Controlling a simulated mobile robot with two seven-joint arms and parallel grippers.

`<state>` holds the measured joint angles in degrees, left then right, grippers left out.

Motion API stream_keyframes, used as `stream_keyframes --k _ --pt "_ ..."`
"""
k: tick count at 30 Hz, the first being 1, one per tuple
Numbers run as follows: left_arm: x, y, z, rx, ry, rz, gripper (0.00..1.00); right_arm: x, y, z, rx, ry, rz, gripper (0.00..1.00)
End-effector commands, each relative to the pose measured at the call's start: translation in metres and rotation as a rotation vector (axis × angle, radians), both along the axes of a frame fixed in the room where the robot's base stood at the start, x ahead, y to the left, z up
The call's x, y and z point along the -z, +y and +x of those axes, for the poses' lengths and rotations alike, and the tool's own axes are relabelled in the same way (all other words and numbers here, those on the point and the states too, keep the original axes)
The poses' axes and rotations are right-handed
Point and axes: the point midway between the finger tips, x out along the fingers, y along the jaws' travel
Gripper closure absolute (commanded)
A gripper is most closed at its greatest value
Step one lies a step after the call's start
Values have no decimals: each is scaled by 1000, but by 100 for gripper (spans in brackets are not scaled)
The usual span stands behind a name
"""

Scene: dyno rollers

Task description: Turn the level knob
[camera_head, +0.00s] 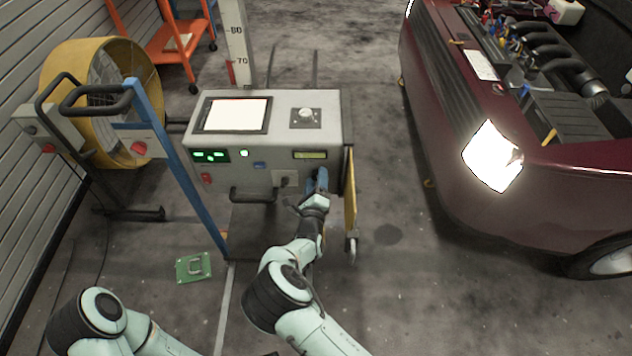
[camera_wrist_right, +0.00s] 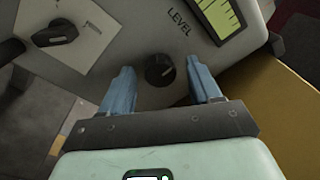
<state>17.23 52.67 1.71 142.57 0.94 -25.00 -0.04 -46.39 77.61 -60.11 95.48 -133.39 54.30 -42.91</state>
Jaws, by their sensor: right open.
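The level knob (camera_wrist_right: 160,70) is a small round black knob under the printed word LEVEL, on the grey front of the console (camera_head: 262,178). In the right wrist view it sits between the two blue fingers of my right gripper (camera_wrist_right: 160,65), with a gap visible on both sides. My right gripper is open and in front of the panel; in the head view it (camera_head: 317,182) is at the panel's lower right and covers the knob. My left arm shows at the bottom left of the head view, but its gripper is not visible.
A yellow-green display (camera_wrist_right: 222,12) is above the knob and a larger black switch (camera_wrist_right: 68,33) is to its left. A bar handle (camera_head: 252,195) juts from the console front. A dark red car (camera_head: 480,170) stands at right, with clear floor between.

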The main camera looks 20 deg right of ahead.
Motion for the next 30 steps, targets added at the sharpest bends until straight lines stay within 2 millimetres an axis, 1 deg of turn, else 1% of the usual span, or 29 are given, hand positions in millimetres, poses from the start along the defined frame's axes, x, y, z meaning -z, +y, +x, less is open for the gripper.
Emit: stream_keyframes --k 3,4,5,6,9,15,20,26,30 --pt "0 0 0 0 0 0 57 0 0 0 0 0 0 38" --pt "0 0 0 0 0 0 57 0 0 0 0 0 0 41" --pt "0 0 0 0 0 0 57 0 0 0 0 0 0 51" --pt "0 0 0 0 0 0 57 0 0 0 0 0 0 64" --pt "0 0 0 0 0 0 57 0 0 0 0 0 0 94" --pt "-1 0 0 0 1 0 57 0 0 -1 1 -2 7 94" --pt "-5 0 -2 2 6 -1 57 -1 0 -1 1 -12 42 93" --pt "-16 0 -6 4 20 -3 57 -3 -1 -1 3 -41 150 93" --pt "-25 0 -10 8 34 -6 57 -3 -1 -1 3 -74 264 93"
